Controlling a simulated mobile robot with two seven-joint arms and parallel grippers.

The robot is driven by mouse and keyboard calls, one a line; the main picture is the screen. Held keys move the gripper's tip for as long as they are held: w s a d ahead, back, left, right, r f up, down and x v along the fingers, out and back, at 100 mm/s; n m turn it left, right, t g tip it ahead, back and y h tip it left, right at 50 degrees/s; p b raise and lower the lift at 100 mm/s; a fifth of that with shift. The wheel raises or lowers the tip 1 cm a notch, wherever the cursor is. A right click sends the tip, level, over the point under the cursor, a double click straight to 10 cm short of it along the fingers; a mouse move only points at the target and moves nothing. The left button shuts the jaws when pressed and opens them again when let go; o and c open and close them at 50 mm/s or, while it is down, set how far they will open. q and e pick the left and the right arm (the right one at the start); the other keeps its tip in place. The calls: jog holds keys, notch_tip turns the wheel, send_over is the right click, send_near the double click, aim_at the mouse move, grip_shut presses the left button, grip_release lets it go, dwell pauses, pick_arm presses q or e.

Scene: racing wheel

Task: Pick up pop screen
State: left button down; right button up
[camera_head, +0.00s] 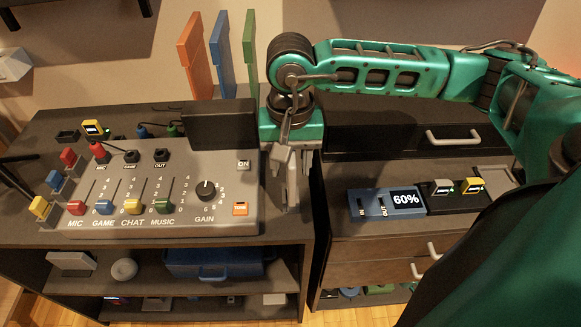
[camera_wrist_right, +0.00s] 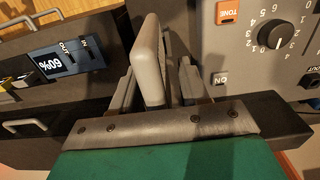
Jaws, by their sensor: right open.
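I cannot make out for certain which thing is the pop screen. A pale grey rounded slab (camera_wrist_right: 148,62) stands between the fingers of my right gripper (camera_wrist_right: 160,80) in the right wrist view. A small grey piece (camera_head: 281,154) shows at the same gripper (camera_head: 287,185) in the head view; I cannot tell if it is the same thing. The right gripper is open and points down at the right end of the mixer (camera_head: 215,215), beside the gap between the two cabinets. Whether the slab touches a finger is unclear. My left gripper is not in view.
A black panel (camera_head: 218,131) stands at the mixer's back right. Orange (camera_head: 195,55) and blue (camera_head: 226,50) upright boards stand behind. The right cabinet holds a blue 60% display box (camera_head: 387,202). A blue case (camera_head: 215,264) and a round speaker (camera_head: 124,268) sit on the shelf below.

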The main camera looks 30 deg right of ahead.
jog(key=shift+f, duration=0.1)
jog(key=shift+c, duration=0.3)
grip_shut()
dwell(0.4)
